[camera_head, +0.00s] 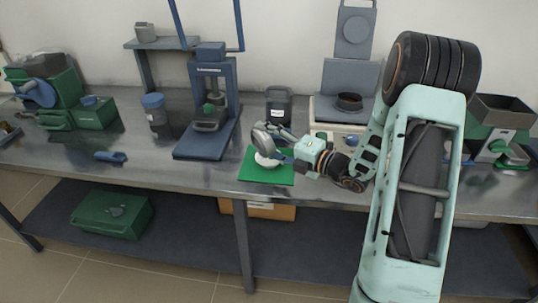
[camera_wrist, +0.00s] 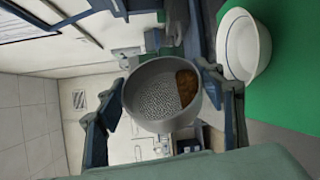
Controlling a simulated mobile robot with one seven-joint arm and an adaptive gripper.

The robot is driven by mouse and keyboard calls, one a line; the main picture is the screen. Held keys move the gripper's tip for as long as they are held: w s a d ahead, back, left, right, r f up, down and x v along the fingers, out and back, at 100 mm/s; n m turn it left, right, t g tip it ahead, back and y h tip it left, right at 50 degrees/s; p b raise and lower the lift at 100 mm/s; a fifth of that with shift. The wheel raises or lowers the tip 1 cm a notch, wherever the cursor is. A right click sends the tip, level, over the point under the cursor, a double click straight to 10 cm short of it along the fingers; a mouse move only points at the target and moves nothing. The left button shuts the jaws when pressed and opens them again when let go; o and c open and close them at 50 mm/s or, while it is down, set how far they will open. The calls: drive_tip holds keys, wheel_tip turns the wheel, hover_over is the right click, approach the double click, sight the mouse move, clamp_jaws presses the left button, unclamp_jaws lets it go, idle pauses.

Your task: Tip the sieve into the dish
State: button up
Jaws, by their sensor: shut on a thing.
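My gripper (camera_wrist: 165,105) is shut on a round grey sieve (camera_wrist: 150,98), with a finger on each side of its wall. In the wrist view the sieve's perforated floor shows, with brown material (camera_wrist: 187,86) gathered at one side. In the head view the sieve (camera_head: 262,141) is tilted well over, just above the white dish. The dish (camera_head: 265,160) sits on the green mat (camera_head: 266,175), partly hidden by the sieve. In the wrist view the white dish (camera_wrist: 246,46) shows its open inside, apart from the sieve. I see nothing in the visible part of the dish.
A blue press (camera_head: 210,95) stands left of the mat, and a dark container (camera_head: 279,104) stands behind it. A scale-like device (camera_head: 345,108) bearing a dark ring is at the back right. The bench (camera_head: 140,165) is mostly clear at front left, with a small blue tool (camera_head: 110,157).

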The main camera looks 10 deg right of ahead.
drive_tip(key=shift+d, duration=0.1)
drive_tip(key=shift+w+d+m+p, duration=0.1)
drive_tip(key=shift+d+m+p, duration=0.1)
drive_tip(key=shift+m+p, duration=0.6)
drive_tip(key=shift+d+r+t+p, duration=0.1)
drive_tip(key=shift+t+p, duration=0.2)
drive_tip(key=shift+p, duration=0.2)
drive_tip(key=shift+w+d+m+y+p, duration=0.15)
drive_tip(key=shift+m+y+p, duration=0.25)
drive_tip(key=shift+m, duration=0.2)
drive_tip(key=shift+d+m, duration=0.1)
drive_tip(key=shift+m, duration=0.2)
drive_tip(key=shift+d+m+t+p, duration=0.2)
drive_tip(key=shift+m+t+p, duration=0.1)
drive_tip(key=shift+m+p, duration=0.35)
